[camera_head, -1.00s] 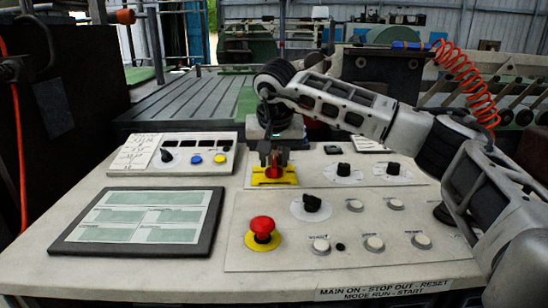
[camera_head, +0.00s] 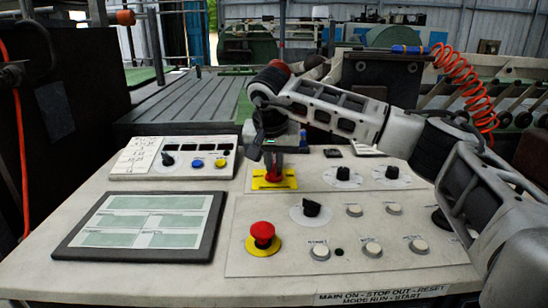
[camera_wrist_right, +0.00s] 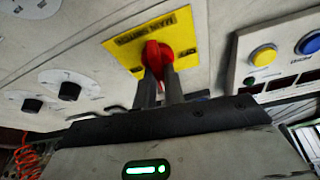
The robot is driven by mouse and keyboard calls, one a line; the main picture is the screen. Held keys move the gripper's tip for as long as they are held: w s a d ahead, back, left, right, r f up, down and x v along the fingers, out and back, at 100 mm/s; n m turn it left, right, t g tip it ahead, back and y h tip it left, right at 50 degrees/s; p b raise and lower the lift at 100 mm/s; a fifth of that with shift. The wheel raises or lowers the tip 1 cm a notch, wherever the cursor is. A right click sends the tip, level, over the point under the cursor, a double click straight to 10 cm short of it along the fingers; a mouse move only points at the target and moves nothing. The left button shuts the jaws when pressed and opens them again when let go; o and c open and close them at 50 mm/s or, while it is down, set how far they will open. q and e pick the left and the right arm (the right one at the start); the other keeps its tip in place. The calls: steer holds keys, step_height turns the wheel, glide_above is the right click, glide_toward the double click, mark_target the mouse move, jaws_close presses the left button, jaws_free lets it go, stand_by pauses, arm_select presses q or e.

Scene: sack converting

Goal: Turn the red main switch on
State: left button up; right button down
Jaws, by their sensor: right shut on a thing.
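The red main switch (camera_head: 275,174) sits on a yellow plate (camera_head: 262,184) at the back middle of the console. It also shows in the right wrist view (camera_wrist_right: 155,54), where its yellow plate (camera_wrist_right: 185,28) carries the printed words "main switch". My right gripper (camera_head: 273,165) reaches down over the switch and is shut on its red handle. In the right wrist view the two dark fingers (camera_wrist_right: 159,80) are on the handle, which partly hides behind them. The handle looks slanted against the plate's edges there. My left gripper is in neither view.
A red emergency button (camera_head: 262,233) on a yellow ring stands in front of the switch. Black knobs (camera_head: 311,207) and white buttons (camera_head: 372,248) lie to the right. A flat screen (camera_head: 145,226) and a small panel (camera_head: 172,157) are on the left.

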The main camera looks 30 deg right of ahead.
steer(key=m+g+h+p, duration=0.1)
steer(key=m+p, duration=0.1)
steer(key=m, duration=0.1)
steer(key=shift+r+p, duration=0.2)
steer(key=shift+p, duration=0.15)
steer(key=m+g+p, duration=0.1)
steer(key=m+p, duration=0.1)
steer(key=m, duration=0.1)
steer(key=shift+w+m+h, duration=0.1)
steer(key=shift+m+h, duration=0.2)
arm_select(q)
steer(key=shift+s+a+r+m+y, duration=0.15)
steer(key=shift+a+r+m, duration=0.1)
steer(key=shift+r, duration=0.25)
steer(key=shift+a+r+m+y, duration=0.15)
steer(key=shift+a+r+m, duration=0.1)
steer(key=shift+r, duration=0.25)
arm_select(e)
steer(key=shift+f+m, duration=0.1)
steer(key=shift+m, duration=0.2)
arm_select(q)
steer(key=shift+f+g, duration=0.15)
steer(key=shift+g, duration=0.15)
arm_select(e)
steer(key=c, duration=1.5)
jaws_free()
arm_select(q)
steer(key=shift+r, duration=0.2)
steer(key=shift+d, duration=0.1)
